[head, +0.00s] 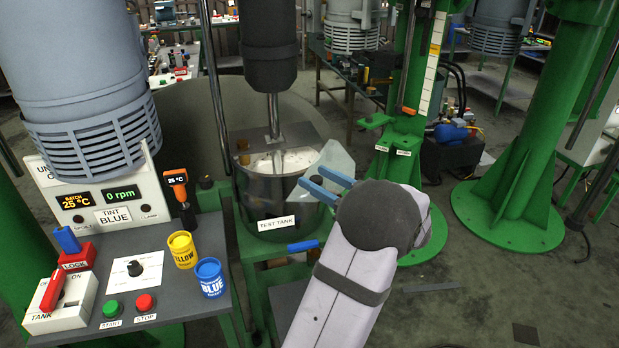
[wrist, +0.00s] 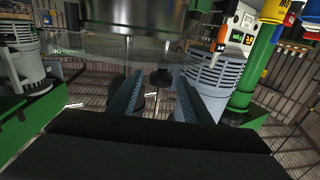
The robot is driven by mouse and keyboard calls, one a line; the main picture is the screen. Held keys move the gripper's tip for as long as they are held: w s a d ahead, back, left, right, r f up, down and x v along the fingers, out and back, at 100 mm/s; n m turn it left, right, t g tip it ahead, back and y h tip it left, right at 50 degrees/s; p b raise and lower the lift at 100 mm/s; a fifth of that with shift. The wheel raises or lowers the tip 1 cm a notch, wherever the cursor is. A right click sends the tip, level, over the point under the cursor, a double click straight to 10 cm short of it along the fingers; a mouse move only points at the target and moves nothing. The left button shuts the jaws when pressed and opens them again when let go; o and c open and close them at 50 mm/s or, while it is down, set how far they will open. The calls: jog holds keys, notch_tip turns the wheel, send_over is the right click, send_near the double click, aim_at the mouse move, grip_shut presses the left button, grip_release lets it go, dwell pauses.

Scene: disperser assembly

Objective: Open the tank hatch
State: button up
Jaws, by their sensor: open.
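The test tank (head: 262,205) stands left of centre in the head view, under a dark mixer column with a steel shaft. Pale contents show at its top. A clear, pale panel (head: 338,157), apparently the hatch, sits at the tank's right side, just behind my fingers. My gripper (head: 310,176) is at the tank's right rim, with two blue fingers apart and nothing seen between them. In the wrist view my gripper (wrist: 158,76) is also open. I cannot tell whether a finger touches the panel, nor how the hatch is set.
The control console (head: 190,318) at left carries a red-handled tank switch (head: 53,290), yellow cup (head: 182,250) and blue cup (head: 210,278). A blue handle (head: 303,246) is below the tank's right side. A green column (head: 402,100) stands behind my arm.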

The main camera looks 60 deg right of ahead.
jog(key=shift+v, duration=1.25)
